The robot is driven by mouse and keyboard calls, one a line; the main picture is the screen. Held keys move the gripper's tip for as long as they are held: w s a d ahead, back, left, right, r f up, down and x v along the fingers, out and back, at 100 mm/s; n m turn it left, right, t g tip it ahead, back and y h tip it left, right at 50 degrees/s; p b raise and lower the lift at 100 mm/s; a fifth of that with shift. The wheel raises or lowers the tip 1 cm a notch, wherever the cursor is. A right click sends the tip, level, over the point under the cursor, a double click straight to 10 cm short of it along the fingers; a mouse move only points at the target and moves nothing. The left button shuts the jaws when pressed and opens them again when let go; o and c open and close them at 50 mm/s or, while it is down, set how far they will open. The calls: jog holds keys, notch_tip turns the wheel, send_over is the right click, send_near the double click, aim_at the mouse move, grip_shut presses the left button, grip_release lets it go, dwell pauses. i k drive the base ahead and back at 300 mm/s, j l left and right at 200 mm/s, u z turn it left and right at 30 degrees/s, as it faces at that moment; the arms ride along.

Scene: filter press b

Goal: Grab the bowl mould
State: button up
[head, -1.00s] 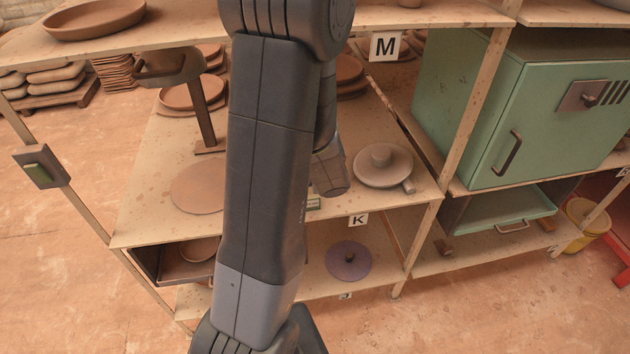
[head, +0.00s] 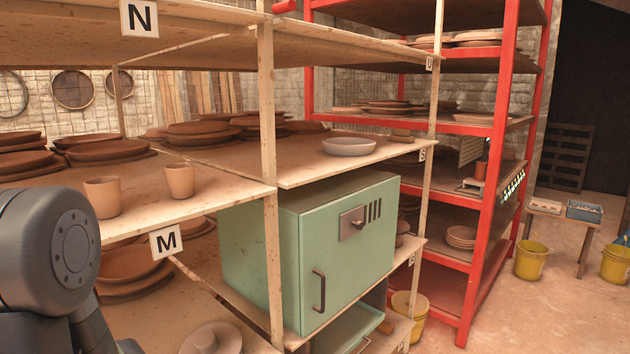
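I cannot tell for certain which piece is the bowl mould. A pale grey shallow bowl (head: 349,146) sits on the shelf board above the green cabinet. A pale round piece with a raised knob (head: 212,339) lies on the lower shelf at the bottom edge, partly cut off. Either could be it. Part of my arm fills the lower left corner. My gripper is not in view.
Two clay cups (head: 102,197) stand near the edge of the shelf above label M (head: 166,241). A green cabinet (head: 320,250), wooden posts and a red rack (head: 497,150) limit the space. Yellow buckets (head: 530,260) stand on the floor at right, where some floor is open.

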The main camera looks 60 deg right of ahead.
aim_at(341, 146)
jog(key=z, duration=2.45)
